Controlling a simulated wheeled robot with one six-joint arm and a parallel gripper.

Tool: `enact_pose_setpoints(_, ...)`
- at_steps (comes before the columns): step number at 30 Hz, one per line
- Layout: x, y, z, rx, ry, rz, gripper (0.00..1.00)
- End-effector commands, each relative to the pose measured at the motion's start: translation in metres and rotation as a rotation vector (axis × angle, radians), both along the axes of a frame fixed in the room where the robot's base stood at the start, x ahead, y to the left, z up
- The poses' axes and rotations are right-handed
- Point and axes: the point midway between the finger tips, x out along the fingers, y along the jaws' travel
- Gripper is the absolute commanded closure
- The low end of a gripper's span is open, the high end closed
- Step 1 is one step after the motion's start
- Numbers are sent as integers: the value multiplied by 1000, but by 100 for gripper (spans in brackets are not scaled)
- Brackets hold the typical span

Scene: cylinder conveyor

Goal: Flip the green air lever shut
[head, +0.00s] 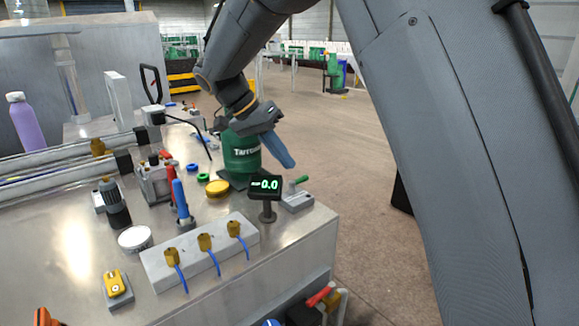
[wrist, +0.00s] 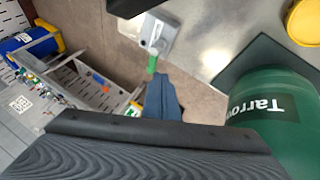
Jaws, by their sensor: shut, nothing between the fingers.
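The green air lever (head: 300,180) sits on a small grey valve block (head: 297,201) near the right corner of the metal table. Its green handle slants up and to the right in the head view. My gripper (head: 289,163) is shut and empty, above and behind the lever, beside the green Tarrow cylinder (head: 241,155). In the wrist view the green handle (wrist: 152,64) points from the block (wrist: 158,33) toward the tips of my blue-grey fingers (wrist: 158,76). The tips look close to it; I cannot tell whether they touch.
A display reading -0.0 (head: 265,187) stands just left of the valve block. A yellow round piece (head: 217,188) and a pale block with brass fittings and blue tubes (head: 200,252) lie further left. Open floor (head: 345,150) lies beyond the table's right edge.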

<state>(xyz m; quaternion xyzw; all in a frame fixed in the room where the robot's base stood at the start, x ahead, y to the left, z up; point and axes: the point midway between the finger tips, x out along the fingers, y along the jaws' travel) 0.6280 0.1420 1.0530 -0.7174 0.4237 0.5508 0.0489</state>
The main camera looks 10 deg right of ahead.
Motion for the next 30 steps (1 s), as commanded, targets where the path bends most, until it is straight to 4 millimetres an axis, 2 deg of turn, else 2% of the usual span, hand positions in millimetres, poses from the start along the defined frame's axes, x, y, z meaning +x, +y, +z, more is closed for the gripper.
enact_pose_setpoints(6,0,20,29,0,-2,2,100)
enact_pose_setpoints(10,-1,26,38,-1,-1,0,100)
enact_pose_setpoints(23,-2,28,43,-1,-1,0,100)
enact_pose_setpoints(26,-4,28,51,-1,-1,0,100)
enact_pose_setpoints(30,-10,28,74,-1,-1,0,100)
